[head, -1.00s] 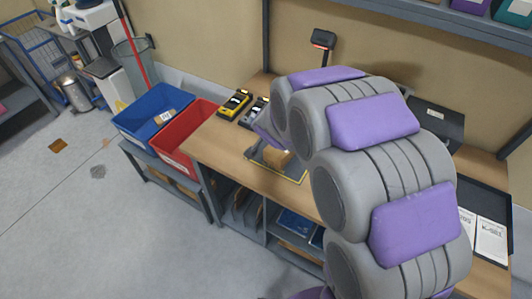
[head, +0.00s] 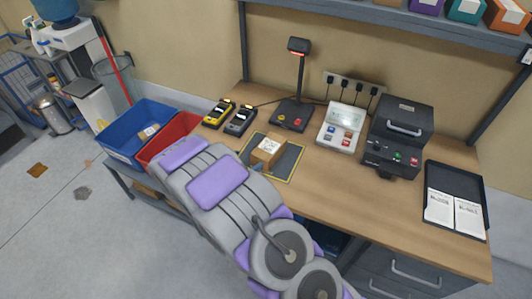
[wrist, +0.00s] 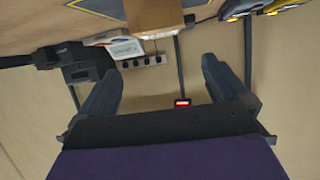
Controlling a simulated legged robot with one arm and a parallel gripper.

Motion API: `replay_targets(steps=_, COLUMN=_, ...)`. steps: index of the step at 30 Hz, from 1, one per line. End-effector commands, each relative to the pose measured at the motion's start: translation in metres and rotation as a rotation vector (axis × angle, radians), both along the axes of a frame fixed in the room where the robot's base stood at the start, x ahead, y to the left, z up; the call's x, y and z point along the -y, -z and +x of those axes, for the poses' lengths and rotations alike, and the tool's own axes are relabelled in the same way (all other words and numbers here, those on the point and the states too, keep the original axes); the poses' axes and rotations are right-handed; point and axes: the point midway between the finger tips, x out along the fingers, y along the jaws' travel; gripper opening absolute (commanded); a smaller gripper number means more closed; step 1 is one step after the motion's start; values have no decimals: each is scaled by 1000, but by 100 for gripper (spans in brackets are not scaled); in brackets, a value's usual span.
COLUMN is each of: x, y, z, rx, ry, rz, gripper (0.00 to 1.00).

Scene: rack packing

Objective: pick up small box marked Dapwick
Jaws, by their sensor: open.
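A small brown cardboard box (head: 268,150) with a white label sits on a dark mat with a yellow border (head: 290,163) on the bench. Its label is too small to read. Another small box (head: 149,131) lies in the blue bin; its marking is not readable either. In the wrist view, which is upside down, my gripper (wrist: 160,68) is open, fingers wide apart with nothing between them. A brown box (wrist: 155,14) shows at the top edge, beyond the fingertips. In the head view my arm hides the gripper.
The blue bin (head: 110,139) and red bin (head: 183,121) stand left of the bench. Two handheld devices (head: 228,117), a scanner stand (head: 292,113), a keypad unit (head: 341,127), a black machine (head: 400,135) and a black tray (head: 455,177) occupy the bench.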

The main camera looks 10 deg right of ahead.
Motion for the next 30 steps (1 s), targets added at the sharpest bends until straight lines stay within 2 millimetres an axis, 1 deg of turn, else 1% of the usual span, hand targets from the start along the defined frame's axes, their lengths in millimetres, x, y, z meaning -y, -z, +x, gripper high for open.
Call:
replay_targets(steps=1, x=7, y=5, z=6, rx=-1, ry=4, rz=-1, gripper=100)
replay_targets(steps=9, x=32, y=22, z=37, rx=3, ry=3, rz=-4, gripper=100)
replay_targets(steps=15, x=52, y=35, z=56, rx=-1, ry=0, rz=-2, gripper=100)
replay_targets(steps=25, x=66, y=41, z=69, rx=2, ry=0, rz=-1, gripper=100)
replay_targets(steps=30, x=80, y=49, z=82, rx=5, ry=1, rz=-2, gripper=100)
